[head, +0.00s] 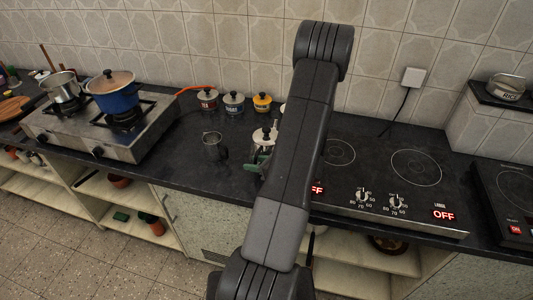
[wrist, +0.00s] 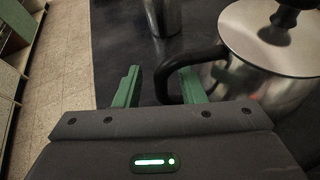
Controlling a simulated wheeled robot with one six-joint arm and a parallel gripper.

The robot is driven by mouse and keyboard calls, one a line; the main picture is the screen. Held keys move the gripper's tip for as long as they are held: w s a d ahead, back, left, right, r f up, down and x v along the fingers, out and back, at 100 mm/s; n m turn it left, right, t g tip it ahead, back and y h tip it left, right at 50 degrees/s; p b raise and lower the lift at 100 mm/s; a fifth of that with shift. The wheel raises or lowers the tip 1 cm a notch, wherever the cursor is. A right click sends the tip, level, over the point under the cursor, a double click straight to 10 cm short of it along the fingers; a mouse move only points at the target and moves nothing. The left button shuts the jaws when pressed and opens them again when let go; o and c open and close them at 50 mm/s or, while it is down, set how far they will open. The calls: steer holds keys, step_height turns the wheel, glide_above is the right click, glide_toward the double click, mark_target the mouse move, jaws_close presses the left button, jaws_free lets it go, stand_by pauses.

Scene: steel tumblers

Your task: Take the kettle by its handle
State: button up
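The kettle (wrist: 285,92) is a shiny steel pot with a lid, a black knob and a black looped handle (wrist: 180,62). It fills the upper right of the wrist view. In the head view the kettle (head: 261,137) stands on the dark counter, partly hidden behind my arm. My gripper (wrist: 158,86) has two green fingers, open and apart. The outer part of the handle shows between the fingertips, near the right finger; I cannot tell whether they touch. In the head view only a bit of green from my gripper (head: 262,158) shows beside the kettle.
A steel tumbler (head: 213,147) stands left of the kettle; the wrist view also shows it at the top. Several small lidded pots, one yellow (head: 262,104), line the wall. A gas stove (head: 127,146) with a blue pot (head: 115,98) is left, an induction hob (head: 385,185) right.

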jaws_close()
steer(key=shift+r, duration=0.2)
